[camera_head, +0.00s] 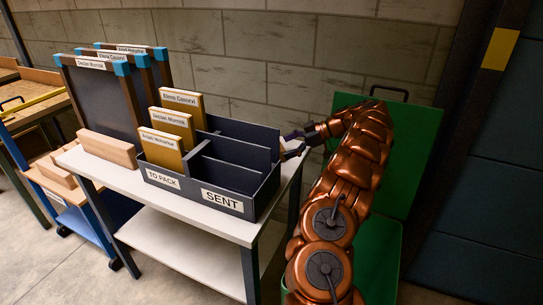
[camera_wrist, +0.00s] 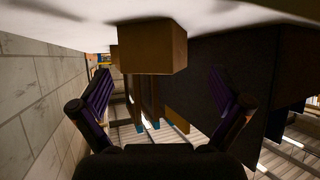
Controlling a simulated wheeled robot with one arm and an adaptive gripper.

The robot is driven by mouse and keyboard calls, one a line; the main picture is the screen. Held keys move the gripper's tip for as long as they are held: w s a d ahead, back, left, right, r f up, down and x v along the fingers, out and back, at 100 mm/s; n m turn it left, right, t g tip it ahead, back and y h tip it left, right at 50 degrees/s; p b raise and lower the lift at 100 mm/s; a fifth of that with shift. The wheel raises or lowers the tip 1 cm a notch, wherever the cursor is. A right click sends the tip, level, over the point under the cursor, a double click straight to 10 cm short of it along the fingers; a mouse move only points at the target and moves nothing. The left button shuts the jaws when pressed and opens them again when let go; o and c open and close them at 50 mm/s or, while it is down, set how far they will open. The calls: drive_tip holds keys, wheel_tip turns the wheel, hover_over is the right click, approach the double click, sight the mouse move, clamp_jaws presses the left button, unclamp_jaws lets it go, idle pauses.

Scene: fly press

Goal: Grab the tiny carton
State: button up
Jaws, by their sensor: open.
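A small brown carton (camera_wrist: 152,48) stands on the white tabletop (camera_wrist: 60,22), which appears at the top of the wrist view, so that view looks inverted. My gripper (camera_wrist: 159,82) is open, with one purple finger on either side of the carton's line. The carton lies ahead of the fingers, and nothing is held. In the head view my gripper (camera_head: 293,145) is at the far right end of the white table, behind the dark tray.
The dark tray (camera_head: 235,182), labelled TO PACK and SENT, holds yellow name-labelled folders (camera_head: 172,125); its wall (camera_wrist: 205,58) is close on the right in the wrist view. Framed boards (camera_head: 100,92) and a wooden block (camera_head: 107,150) stand left. A brick wall (camera_wrist: 35,100) runs behind.

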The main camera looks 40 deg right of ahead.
drive_tip(key=shift+p+x, duration=0.95)
drive_tip(key=shift+x, duration=1.55)
drive_tip(key=shift+w+a+f, duration=0.2)
drive_tip(key=shift+a, duration=0.15)
drive_tip(key=c, duration=1.1)
